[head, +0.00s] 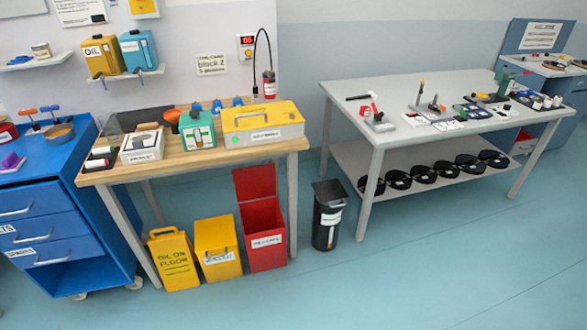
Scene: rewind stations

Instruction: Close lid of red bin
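The red bin (265,236) stands on the floor below the right front end of the wooden-topped table. It has a white label on its front. Its red lid (255,182) is raised and stands up at the back, so the bin is open at the top. The inside is mostly dark and I cannot tell what it holds. Neither of my grippers shows in the head view.
A yellow bin (217,250) and a yellow "oil on floor" sign (173,262) stand left of the red bin. A black bin (327,215) stands to its right. The floor (350,290) in front is clear.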

